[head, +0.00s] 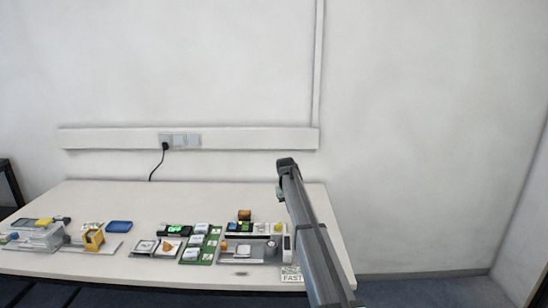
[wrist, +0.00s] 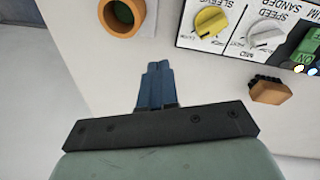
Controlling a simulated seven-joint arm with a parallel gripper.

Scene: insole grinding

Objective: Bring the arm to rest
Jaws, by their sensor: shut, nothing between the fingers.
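My gripper (wrist: 157,68) shows in the wrist view with its two blue fingers shut together and nothing between them. It points over the pale table top (wrist: 85,75), apart from the things around it. In the head view a long grey arm part rises at the right of the table; the fingers cannot be made out there.
Near the fingers in the wrist view are an orange ring-shaped piece (wrist: 124,30), a control panel with a yellow knob (wrist: 211,22), a white knob (wrist: 265,35) and an orange-brown block (wrist: 268,93). Several boxes and trays line the table's front (head: 75,200); its back is mostly clear.

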